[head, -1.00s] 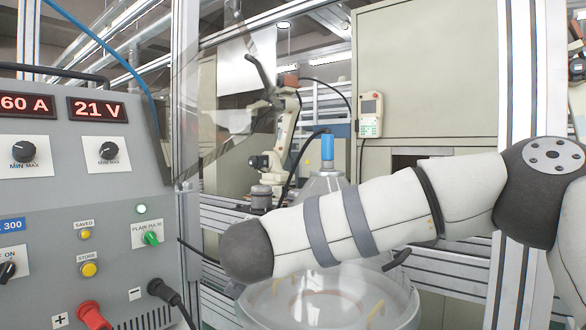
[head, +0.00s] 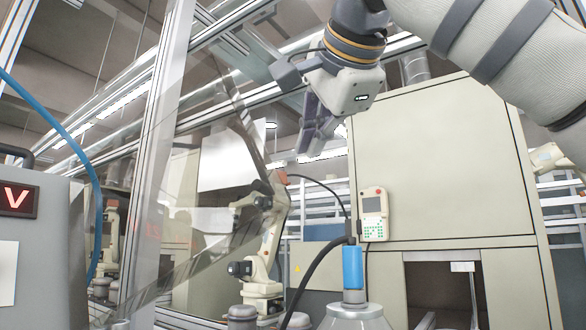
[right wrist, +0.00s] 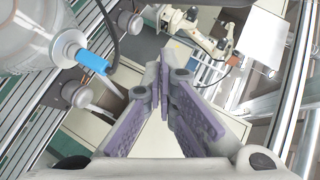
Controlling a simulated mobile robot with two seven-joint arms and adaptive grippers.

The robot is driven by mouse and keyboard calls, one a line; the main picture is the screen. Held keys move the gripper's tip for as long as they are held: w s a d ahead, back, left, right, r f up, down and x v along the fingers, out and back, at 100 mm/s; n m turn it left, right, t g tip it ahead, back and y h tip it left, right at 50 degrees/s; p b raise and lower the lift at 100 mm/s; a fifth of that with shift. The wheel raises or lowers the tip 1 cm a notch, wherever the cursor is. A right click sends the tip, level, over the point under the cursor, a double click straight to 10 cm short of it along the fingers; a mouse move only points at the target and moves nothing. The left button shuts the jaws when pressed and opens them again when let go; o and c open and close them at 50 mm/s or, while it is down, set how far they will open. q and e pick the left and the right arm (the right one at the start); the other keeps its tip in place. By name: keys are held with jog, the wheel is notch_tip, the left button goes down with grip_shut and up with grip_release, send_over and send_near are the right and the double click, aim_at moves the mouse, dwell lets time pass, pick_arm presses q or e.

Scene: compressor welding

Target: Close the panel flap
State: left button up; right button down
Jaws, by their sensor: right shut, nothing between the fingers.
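The panel flap (head: 205,160) is a clear, see-through sheet in the left-middle of the head view, beside the metal frame post. My left gripper is not in view.
The grey welding power unit (head: 40,235) stands at the left with a blue cable. A blue-capped vessel (head: 352,268) is at the bottom middle. A beige cabinet (head: 450,160) with a hanging pendant (head: 374,213) fills the right. Metal rails (head: 215,65) cross above.

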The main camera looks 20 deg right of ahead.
jog(key=a+f+x, duration=0.1)
jog(key=x, duration=0.8)
jog(key=s+a, duration=0.2)
jog(key=s, duration=0.1)
jog(key=shift+r, duration=0.4)
